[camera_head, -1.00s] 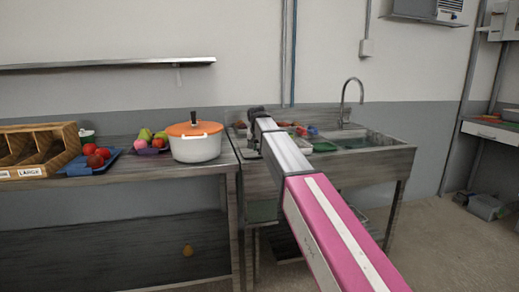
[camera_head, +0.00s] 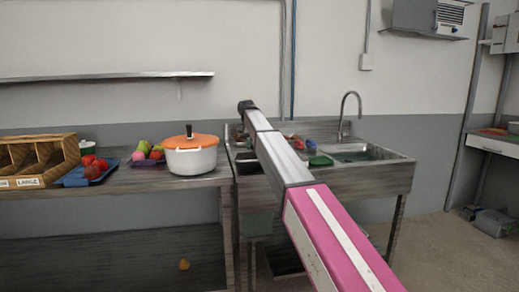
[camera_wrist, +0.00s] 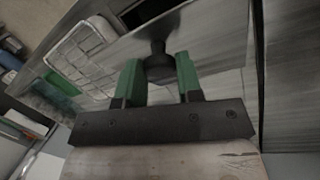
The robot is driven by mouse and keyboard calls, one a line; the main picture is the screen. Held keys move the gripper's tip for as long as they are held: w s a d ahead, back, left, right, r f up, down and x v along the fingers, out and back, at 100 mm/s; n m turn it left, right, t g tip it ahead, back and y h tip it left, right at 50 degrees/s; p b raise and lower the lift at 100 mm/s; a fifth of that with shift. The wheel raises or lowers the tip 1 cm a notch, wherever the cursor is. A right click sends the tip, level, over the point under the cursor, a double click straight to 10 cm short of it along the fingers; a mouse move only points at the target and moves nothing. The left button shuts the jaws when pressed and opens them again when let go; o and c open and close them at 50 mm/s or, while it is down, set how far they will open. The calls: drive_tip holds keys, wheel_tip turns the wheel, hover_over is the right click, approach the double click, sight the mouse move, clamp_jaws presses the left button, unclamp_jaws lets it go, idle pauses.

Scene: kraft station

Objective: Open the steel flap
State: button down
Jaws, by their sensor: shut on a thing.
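In the wrist view, the green fingers of my gripper (camera_wrist: 159,80) are closed around a dark knob (camera_wrist: 160,66). The knob sits on a grey steel sheet that appears to be the steel flap (camera_wrist: 218,58). Its edges are partly hidden by my gripper, so I cannot tell how far it is open. In the head view, the dark end of my gripper (camera_head: 247,106) is above the left end of the steel sink unit (camera_head: 325,182). Its fingers and the flap cannot be made out there.
A white pot with an orange lid (camera_head: 190,155) stands on the table left of the sink. Several fruits and a wooden sorting box (camera_head: 40,158) are farther left. A curved tap (camera_head: 345,112) rises behind the sink. A white wire rack (camera_wrist: 85,52) shows beside the steel sheet.

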drive_tip(key=shift+w, duration=0.1)
idle(0.3)
drive_tip(key=c, duration=0.8)
unclamp_jaws()
